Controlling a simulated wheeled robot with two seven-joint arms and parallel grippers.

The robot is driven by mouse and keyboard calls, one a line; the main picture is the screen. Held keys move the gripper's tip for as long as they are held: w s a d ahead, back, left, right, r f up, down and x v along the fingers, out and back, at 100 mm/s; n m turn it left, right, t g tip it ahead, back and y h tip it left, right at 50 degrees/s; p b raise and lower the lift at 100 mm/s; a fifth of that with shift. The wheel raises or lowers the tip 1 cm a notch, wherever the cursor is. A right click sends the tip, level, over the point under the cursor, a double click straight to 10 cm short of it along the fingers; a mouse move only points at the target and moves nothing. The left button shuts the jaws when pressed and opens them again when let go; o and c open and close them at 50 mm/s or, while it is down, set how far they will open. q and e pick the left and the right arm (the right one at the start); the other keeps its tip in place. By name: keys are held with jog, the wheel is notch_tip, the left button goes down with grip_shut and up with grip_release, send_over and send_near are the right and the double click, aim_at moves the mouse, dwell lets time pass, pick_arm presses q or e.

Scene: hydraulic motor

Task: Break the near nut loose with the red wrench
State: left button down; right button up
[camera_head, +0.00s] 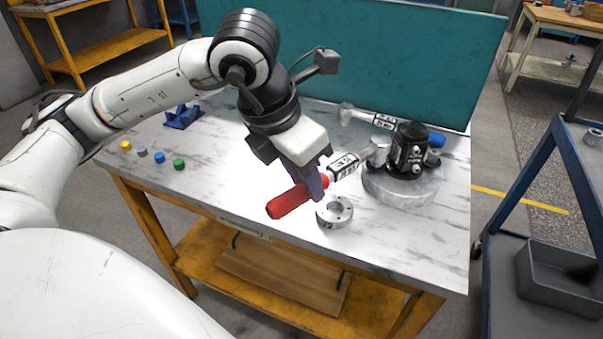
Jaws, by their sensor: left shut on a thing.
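The red wrench has a red handle (288,201), a black-and-white labelled shaft and a grey head (376,153). My left gripper (317,190) is shut on it where the handle meets the shaft, above the table. The wrench points right, with its head at the left side of the black hydraulic motor (408,147). The motor stands on a round grey base (400,192). Small bright round fittings (416,168) show on the motor's front. The near nut is not clearly visible; I cannot tell whether the wrench head sits around it. My right gripper is out of view.
A blue-handled wrench (385,122) lies behind the motor. A metal ring (335,211) sits below my left gripper. A blue holder (183,117) and several coloured caps (179,164) are on the left of the marble-topped table (225,180). A teal panel (400,60) borders the back.

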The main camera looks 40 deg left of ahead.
pick_arm(q)
jog(key=shift+s+d+f, duration=0.2)
jog(key=shift+d+f, duration=0.05)
jog(key=shift+d, duration=0.15)
jog(key=shift+s+d+n+y+p, duration=0.2)
jog(key=shift+d+n+y+p, duration=0.25)
jog(key=shift+d+n, duration=1.05)
jog(key=shift+d, duration=0.35)
jog(key=shift+d, duration=0.3)
jog(key=shift+a+b, duration=0.35)
jog(key=shift+w+r, duration=0.1)
jog(key=shift+r, duration=0.05)
